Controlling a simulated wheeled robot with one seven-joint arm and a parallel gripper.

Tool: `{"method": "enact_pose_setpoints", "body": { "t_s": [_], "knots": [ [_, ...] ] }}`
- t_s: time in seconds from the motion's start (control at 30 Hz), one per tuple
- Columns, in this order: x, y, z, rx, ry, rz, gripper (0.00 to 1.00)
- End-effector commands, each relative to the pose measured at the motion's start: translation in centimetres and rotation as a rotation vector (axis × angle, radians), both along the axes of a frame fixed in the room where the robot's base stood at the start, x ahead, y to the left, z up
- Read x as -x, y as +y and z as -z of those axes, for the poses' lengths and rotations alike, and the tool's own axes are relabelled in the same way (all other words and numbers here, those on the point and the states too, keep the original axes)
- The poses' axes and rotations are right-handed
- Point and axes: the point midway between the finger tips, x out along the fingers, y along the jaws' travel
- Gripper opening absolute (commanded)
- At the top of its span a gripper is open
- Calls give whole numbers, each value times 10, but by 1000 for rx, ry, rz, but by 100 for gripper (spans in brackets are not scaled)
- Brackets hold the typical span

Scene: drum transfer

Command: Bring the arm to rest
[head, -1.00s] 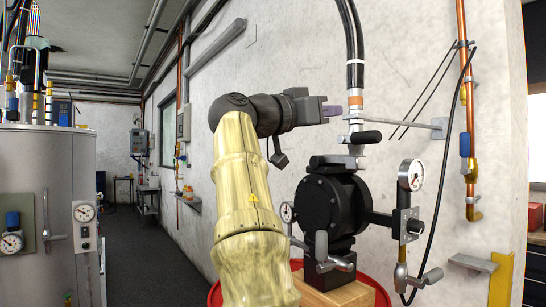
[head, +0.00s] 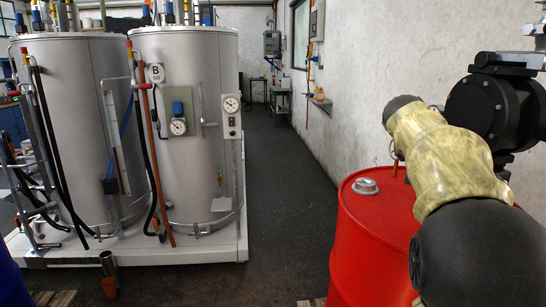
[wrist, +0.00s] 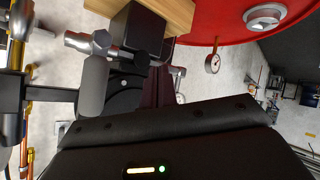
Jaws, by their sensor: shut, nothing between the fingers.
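In the head view my arm, in a yellow sleeve, stands at the right in front of a red drum (head: 362,245). My gripper is not visible there. In the wrist view the dark purple fingers of my gripper (wrist: 165,82) reach up past its black body. They look shut and empty. The black pump (wrist: 142,35) shows close behind and above them, and in the head view the pump (head: 493,105) is at the right edge, partly hidden by the arm. I cannot tell the exact gap between fingers and pump.
The drum top carries a metal cap (head: 365,186). Two steel tanks (head: 185,105) stand on a white platform (head: 200,248) at the left. The dark floor aisle (head: 278,190) between platform and wall is clear. In the wrist view a wooden block (wrist: 172,12) lies beside the pump.

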Motion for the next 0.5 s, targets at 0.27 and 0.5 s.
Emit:
{"method": "enact_pose_setpoints", "body": {
  "t_s": [0.27, 0.5],
  "knots": [
    [24, 64, 133, -202, 200, -210, 0],
    [72, 121, 222, -349, 326, -336, 0]
  ]
}}
